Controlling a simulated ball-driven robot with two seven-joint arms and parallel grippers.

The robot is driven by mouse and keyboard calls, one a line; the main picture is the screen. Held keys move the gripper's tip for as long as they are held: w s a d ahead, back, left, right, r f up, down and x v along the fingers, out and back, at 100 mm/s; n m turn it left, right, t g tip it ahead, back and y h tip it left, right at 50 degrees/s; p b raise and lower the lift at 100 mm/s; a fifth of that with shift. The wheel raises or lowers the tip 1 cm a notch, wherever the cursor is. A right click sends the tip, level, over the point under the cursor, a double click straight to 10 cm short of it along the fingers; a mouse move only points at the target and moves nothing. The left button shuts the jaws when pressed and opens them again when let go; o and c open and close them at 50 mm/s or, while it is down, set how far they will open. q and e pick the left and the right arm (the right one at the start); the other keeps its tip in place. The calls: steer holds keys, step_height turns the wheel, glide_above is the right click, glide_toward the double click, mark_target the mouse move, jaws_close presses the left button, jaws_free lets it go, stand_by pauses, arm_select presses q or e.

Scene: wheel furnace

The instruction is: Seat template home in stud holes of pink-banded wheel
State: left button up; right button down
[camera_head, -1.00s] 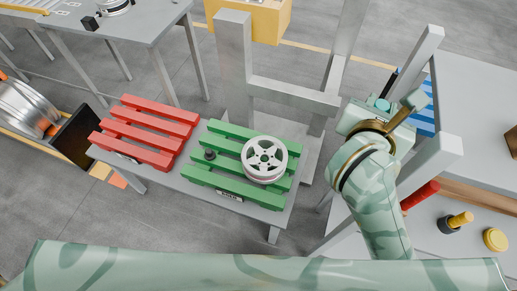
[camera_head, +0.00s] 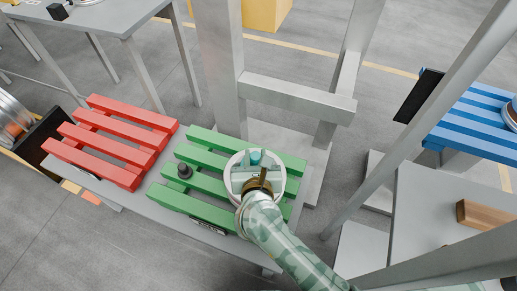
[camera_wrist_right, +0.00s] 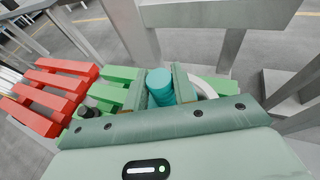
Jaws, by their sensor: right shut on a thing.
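The wheel (camera_head: 238,164) lies flat on the green slatted rack. It is pale, and my right gripper hides most of its face. My right gripper (camera_head: 256,166) is over the wheel, shut on a teal cylindrical part (camera_head: 256,156), apparently the template's grip. In the right wrist view this teal part (camera_wrist_right: 160,86) stands between the two fingers, and the wheel's white rim (camera_wrist_right: 205,87) shows behind the right finger. The template's lower side and the stud holes are hidden, so I cannot tell whether they touch. My left gripper is not in view.
The green rack (camera_head: 202,158) holds a small black knob (camera_head: 184,171) left of the wheel. A red slatted rack (camera_head: 112,140) stands at the left. A grey metal frame (camera_head: 300,96) rises behind. A blue slatted rack (camera_head: 475,120) and a wooden block (camera_head: 483,215) are at the right.

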steer(key=shift+w+a+f, duration=0.15)
steer(key=shift+f, duration=0.15)
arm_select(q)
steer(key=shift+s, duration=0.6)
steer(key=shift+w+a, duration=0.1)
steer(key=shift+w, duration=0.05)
arm_select(e)
steer(key=shift+f+b, duration=0.5)
steer(key=shift+f, duration=0.05)
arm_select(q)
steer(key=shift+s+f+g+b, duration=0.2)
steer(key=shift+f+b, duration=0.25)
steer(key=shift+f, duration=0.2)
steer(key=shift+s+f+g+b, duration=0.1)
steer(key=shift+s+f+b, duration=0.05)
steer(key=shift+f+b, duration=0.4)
arm_select(e)
steer(key=shift+f, duration=1.05)
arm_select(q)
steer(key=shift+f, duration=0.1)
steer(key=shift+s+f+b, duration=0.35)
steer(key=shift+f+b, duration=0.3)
arm_select(e)
steer(key=shift+f, duration=0.9)
arm_select(q)
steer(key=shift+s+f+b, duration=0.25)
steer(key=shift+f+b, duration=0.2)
steer(key=shift+b, duration=0.05)
arm_select(e)
steer(key=shift+f, duration=0.6)
